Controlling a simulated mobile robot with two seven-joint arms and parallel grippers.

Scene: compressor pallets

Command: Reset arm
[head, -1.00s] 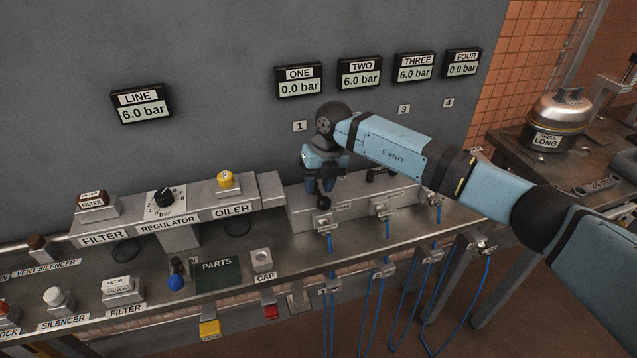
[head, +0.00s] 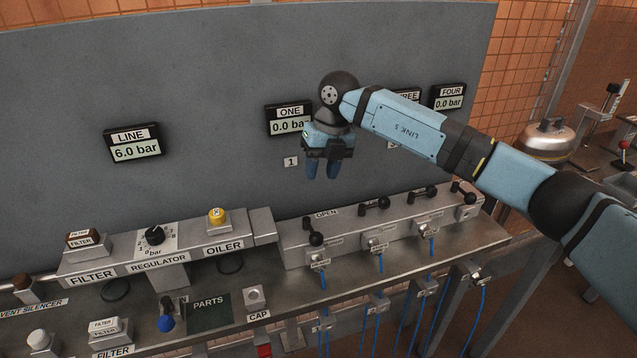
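My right gripper (head: 321,177) hangs in the air in front of the grey panel, beside the "1" label and just below gauge ONE (head: 288,120). Its two blue fingers point down with a gap between them, and nothing shows in it. Below it and apart from it is the first valve's black lever (head: 315,238) on the grey valve block (head: 345,243). That lever is turned toward the front of the bench. Gauge ONE shows 0.0 bar and is partly covered by the gripper. My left gripper is not in view.
More black-knobbed levers (head: 383,203) stand along the block to the right. My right arm covers gauges TWO and THREE in part. Gauge LINE (head: 134,144) shows 6.0 bar, gauge FOUR (head: 448,97) 0.0 bar. The filter, regulator (head: 155,248) and oiler stand left. Air before the panel is free.

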